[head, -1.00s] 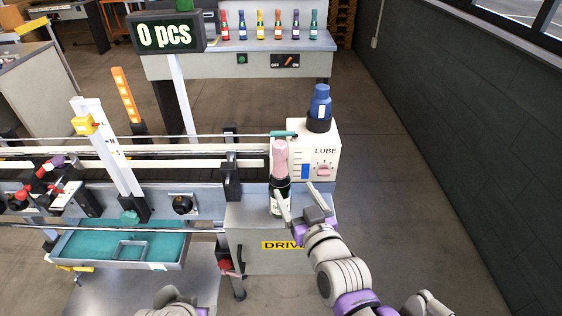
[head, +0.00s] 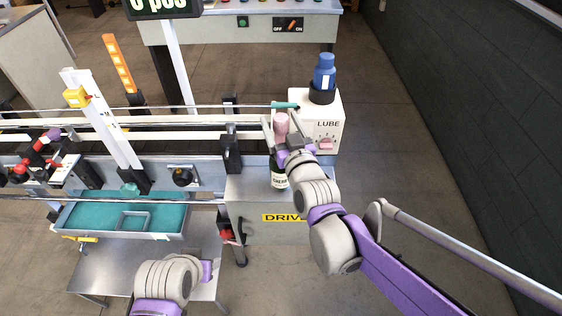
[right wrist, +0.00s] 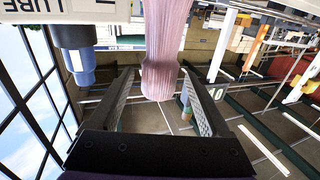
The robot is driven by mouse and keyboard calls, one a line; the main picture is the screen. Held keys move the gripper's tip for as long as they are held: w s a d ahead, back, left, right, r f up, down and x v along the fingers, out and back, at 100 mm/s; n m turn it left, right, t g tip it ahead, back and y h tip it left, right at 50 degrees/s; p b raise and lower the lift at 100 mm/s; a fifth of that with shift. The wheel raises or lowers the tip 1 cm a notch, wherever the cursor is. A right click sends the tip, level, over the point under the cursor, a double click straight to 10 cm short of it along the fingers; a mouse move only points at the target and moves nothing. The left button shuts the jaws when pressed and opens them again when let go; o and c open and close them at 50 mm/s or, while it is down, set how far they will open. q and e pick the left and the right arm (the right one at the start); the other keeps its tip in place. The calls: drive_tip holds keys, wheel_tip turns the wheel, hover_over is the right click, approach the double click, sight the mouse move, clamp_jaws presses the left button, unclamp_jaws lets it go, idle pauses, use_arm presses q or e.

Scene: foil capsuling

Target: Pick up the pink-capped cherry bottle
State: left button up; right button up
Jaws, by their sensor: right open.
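The pink-capped bottle (head: 281,125) stands upright on the grey drive cabinet, beside the LUBE box. Its dark lower body and pale label (head: 279,181) show below my right gripper (head: 279,124). The right gripper is open, with its fingers at the height of the pink cap. In the right wrist view the pink cap (right wrist: 164,50) hangs between the two spread fingers (right wrist: 160,92), with a gap on each side. My left arm shows at the bottom of the head view (head: 170,280), but its fingers are not seen.
The white LUBE box (head: 326,130) with a blue bottle (head: 323,78) on top stands close right of the bottle. Conveyor rails (head: 120,137) run to the left. A teal tray (head: 90,217) lies front left. Open floor lies to the right.

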sight(277, 114)
drive_tip(key=x, duration=0.4)
drive_tip(key=shift+d+f, duration=0.1)
drive_tip(key=shift+d, duration=0.05)
drive_tip(key=shift+s, duration=0.15)
drive_tip(key=shift+c, duration=0.7)
clamp_jaws()
idle(0.4)
